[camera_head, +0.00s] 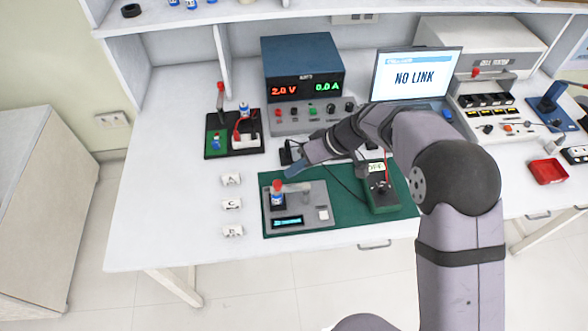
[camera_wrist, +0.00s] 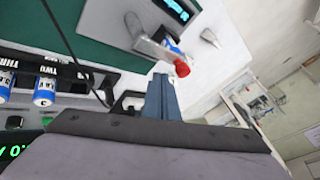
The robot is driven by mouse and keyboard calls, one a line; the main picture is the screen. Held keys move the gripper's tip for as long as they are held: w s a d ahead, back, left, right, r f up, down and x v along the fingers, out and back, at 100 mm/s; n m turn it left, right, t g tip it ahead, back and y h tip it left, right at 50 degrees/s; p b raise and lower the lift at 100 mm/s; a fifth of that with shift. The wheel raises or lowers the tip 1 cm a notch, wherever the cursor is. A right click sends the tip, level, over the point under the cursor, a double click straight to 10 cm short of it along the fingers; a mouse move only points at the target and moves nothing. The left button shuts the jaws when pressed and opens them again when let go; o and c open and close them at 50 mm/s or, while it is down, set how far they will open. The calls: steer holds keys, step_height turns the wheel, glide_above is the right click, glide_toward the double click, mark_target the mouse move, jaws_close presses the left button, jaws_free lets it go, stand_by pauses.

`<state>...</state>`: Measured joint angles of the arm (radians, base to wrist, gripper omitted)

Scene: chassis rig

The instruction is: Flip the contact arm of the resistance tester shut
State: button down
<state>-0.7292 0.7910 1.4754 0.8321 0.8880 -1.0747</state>
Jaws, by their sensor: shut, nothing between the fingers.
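The resistance tester (camera_head: 312,214) is a grey box with a lit display, on the green mat. A blue-and-white cell (camera_head: 277,199) stands upright on its left part and shows in the wrist view (camera_wrist: 169,44). The contact arm (camera_head: 295,187) is a grey bar with a red knob (camera_head: 277,186). It lies roughly level, reaching from the post side over the cell; whether it touches the cell top I cannot tell. My gripper (camera_head: 290,172) is shut and empty, just behind the knob. In the wrist view its fingertips (camera_wrist: 162,77) are close to the red knob (camera_wrist: 182,68).
A green handheld meter (camera_head: 382,197) with leads stands right of the tester, below my arm. The power supply (camera_head: 303,82) and a black switch board (camera_head: 233,135) stand behind. White lettered tags (camera_head: 232,204) lie left of the mat. The table's front left is clear.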

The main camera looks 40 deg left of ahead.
steer(key=w+d+r+b, duration=0.3)
steer(key=w+d+r, duration=0.3)
steer(key=r, duration=0.2)
steer(key=shift+w, duration=0.4)
steer(key=shift+r, duration=0.1)
